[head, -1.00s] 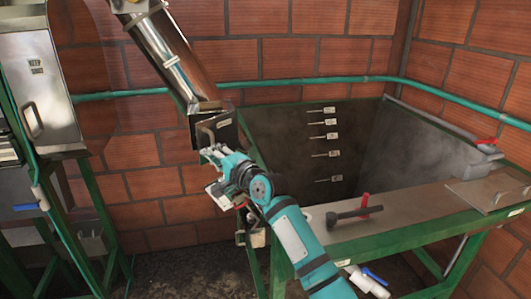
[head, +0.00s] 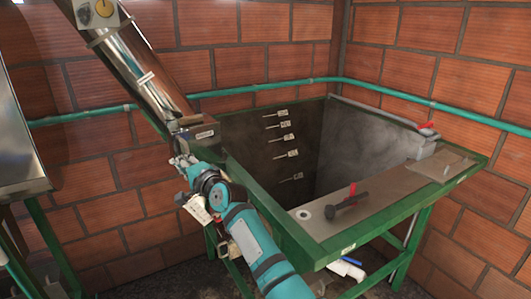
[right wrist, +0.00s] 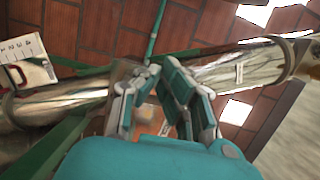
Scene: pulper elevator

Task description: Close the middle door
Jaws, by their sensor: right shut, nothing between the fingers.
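A slanted shiny metal elevator tube (head: 142,72) runs down to a small dark box-like section (head: 203,133) with a pale label, beside the green-framed tank. This looks like the middle door area, but my right gripper partly covers it and I cannot tell how far it stands open. My right gripper (head: 182,160) is at the lower end of the tube, close to that section; contact cannot be told. In the right wrist view its fingers (right wrist: 155,70) are shut and empty, with the tube (right wrist: 225,73) behind them. My left gripper is not in view.
A metal machine (head: 18,130) is at the left edge. A green pipe (head: 300,80) runs along the brick walls.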

